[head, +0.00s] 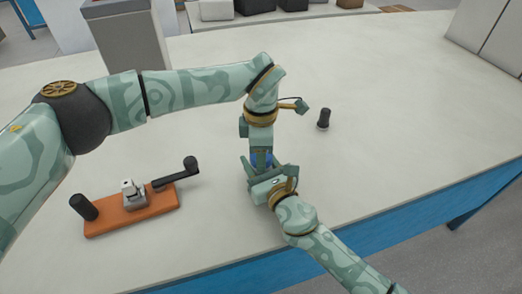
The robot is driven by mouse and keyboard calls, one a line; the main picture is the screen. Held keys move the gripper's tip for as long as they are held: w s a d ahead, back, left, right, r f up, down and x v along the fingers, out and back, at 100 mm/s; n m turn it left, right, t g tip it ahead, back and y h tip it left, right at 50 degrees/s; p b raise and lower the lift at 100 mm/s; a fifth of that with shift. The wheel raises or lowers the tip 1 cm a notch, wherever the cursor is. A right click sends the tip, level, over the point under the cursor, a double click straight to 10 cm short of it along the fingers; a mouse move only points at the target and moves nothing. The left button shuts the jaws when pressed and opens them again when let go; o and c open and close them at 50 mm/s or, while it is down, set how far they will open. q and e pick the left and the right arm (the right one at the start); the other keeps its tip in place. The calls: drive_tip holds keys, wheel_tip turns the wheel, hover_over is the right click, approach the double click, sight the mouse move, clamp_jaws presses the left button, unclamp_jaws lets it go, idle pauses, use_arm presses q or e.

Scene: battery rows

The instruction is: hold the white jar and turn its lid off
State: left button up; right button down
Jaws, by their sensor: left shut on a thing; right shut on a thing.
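My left gripper (261,152) reaches down from above and my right gripper (262,171) comes in from the lower right; the two meet over the middle of the table. A small blue part (261,160) shows between them, apparently the lid, with the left gripper shut on it from above. My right gripper is shut just below, apparently on the jar. The white jar's body is hidden by the grippers, and I cannot tell whether lid and jar are apart.
An orange board (107,225) with a grey metal fixture (134,196), a black knob and a black-handled crank (178,176) lies at the left front. A small black cylinder (324,119) stands right of my grippers. A shelf with several boxes is behind. The right side of the table (420,110) is clear.

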use_arm(q)
drive_tip(key=o, duration=1.1)
drive_tip(key=shift+s+d, duration=0.1)
drive_tip(key=shift+s, duration=0.1)
use_arm(e)
drive_tip(key=shift+d, duration=0.1)
